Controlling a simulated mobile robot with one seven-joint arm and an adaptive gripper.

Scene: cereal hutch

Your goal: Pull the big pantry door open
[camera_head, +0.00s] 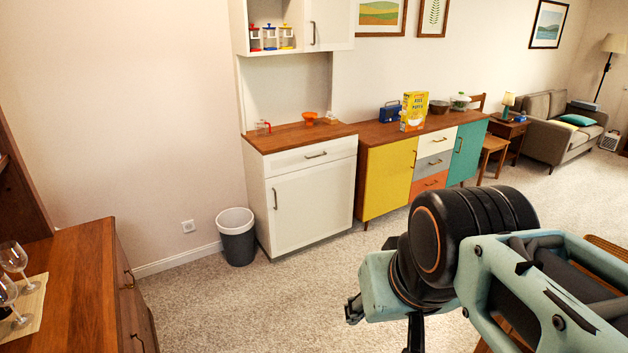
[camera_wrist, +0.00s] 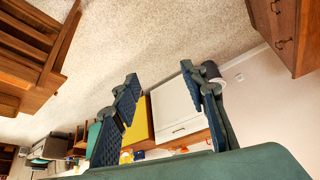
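The big pantry door (camera_head: 312,207) is the white lower door of the white hutch and looks shut. Its dark vertical handle (camera_head: 275,199) is near the door's left edge. In the wrist view the white hutch front (camera_wrist: 175,112) shows upside down between and beyond my fingers. My gripper (camera_wrist: 160,74) is open, with nothing between its fingers, and well apart from the door. In the head view my wrist covers most of the gripper; only a dark finger part (camera_head: 354,308) shows, in front of the hutch over the carpet.
A grey bin (camera_head: 237,243) stands just left of the hutch. A yellow, white and teal sideboard (camera_head: 388,183) adjoins its right. A wooden cabinet (camera_head: 70,275) with glasses is at the near left. Carpet before the door is clear. An orange bowl (camera_head: 310,118) sits on the hutch top.

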